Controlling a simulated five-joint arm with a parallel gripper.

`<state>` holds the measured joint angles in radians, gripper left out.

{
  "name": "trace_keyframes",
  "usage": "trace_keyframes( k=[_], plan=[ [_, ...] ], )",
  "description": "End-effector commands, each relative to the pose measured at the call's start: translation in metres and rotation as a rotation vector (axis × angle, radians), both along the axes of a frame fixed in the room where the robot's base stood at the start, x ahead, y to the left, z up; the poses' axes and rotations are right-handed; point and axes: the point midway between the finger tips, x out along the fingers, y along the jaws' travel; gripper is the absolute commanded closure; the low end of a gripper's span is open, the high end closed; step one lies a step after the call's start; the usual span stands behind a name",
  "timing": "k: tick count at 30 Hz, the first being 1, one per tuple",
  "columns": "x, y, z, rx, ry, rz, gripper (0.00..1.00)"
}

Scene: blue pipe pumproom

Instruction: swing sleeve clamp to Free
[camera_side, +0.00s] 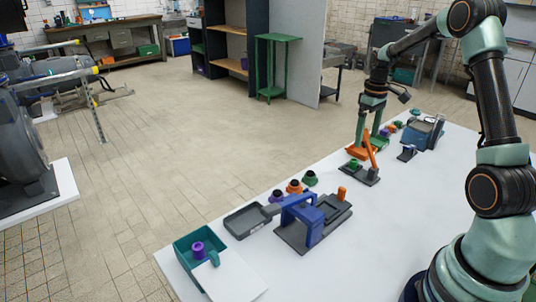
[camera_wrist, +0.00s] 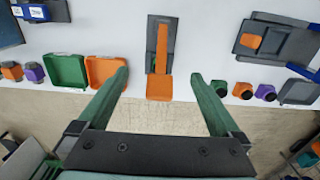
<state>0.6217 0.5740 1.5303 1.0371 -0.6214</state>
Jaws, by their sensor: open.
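What looks like the sleeve clamp is a dark grey base (camera_side: 361,174) with an orange lever (camera_side: 370,150) rising at a tilt. In the wrist view the orange lever (camera_wrist: 162,45) runs along the grey base (camera_wrist: 152,30) and ends in a wide orange paddle (camera_wrist: 160,88). My gripper (camera_side: 368,135) is just above and behind the clamp. Its green fingers (camera_wrist: 160,76) are wide apart, with the paddle showing between them and no contact visible. Any position marking such as Free cannot be read.
Beside the clamp are an orange tray (camera_wrist: 106,72) and a green tray (camera_wrist: 67,70). A blue-framed fixture (camera_side: 302,215), a teal bin (camera_side: 190,270) and several coloured knobbed pieces (camera_side: 294,187) stand nearer on the white table (camera_side: 330,270). Bare tabletop lies in front of the clamp.

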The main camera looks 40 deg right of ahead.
Motion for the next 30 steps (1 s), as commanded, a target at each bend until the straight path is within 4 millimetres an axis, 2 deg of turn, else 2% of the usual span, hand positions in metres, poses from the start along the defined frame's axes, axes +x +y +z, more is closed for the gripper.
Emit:
trace_keyframes(
  k=[24,30],
  plan=[
    [0.000,0.000,0.059,-0.001,-0.002,0.000,0.00],
    [0.000,0.000,0.063,0.000,0.000,0.000,0.00]
  ],
)
